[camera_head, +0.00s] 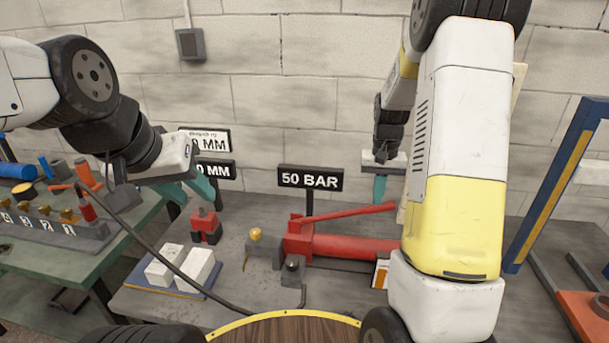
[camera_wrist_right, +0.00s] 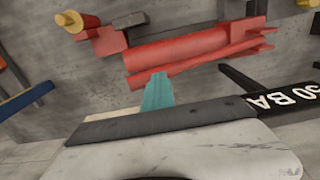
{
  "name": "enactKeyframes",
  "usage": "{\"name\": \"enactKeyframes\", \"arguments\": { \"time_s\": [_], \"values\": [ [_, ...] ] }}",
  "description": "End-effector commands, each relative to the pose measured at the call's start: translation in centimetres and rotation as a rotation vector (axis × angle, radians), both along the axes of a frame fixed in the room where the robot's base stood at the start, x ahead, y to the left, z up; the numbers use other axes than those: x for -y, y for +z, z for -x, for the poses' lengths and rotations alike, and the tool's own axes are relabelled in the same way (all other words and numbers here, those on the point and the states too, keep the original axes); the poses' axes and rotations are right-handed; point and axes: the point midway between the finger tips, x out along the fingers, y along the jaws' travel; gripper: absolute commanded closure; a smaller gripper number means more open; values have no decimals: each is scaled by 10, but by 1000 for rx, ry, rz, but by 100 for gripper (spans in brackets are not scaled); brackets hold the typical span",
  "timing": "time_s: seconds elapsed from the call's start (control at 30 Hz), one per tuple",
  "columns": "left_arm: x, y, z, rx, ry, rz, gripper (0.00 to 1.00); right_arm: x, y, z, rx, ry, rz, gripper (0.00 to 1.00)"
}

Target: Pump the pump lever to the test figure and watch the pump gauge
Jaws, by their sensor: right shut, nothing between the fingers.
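The red pump lever (camera_head: 350,213) slopes slightly up to the right above the red pump body (camera_head: 355,247) on the grey bench. The lever (camera_wrist_right: 215,55) and pump body (camera_wrist_right: 175,48) also show in the right wrist view. A black sign reading 50 BAR (camera_head: 310,180) stands behind them. I cannot make out a pump gauge dial; my right arm covers the pump's right end. My right gripper (camera_head: 380,188) is shut and empty, above and behind the lever's right end, apart from it. My left gripper (camera_head: 187,188) is open and empty above the bench's left part.
A brass-knobbed block (camera_head: 262,248) sits left of the pump. White blocks (camera_head: 197,268) lie on a blue tray, with a red-and-black item (camera_head: 206,226) behind. A black hose (camera_head: 150,243) crosses the front left. A blue-and-yellow frame (camera_head: 555,185) stands right. A wall rises behind.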

Motion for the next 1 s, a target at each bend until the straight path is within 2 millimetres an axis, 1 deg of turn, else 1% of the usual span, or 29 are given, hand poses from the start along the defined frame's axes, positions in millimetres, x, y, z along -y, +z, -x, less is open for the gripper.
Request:
{"name": "enactKeyframes", "arguments": {
  "time_s": [0.77, 0.87, 1.0],
  "values": [
    [0, 0, 0, 0, 0, 0, 64, 1, -2, 0, -1, -1, 1, 100],
    [0, 0, 0, 0, 0, 0, 64, 1, -9, 0, -1, -1, 1, 100],
    [0, 0, 0, 0, 0, 0, 64, 0, -25, 1, -3, 0, 0, 100]
  ]
}}
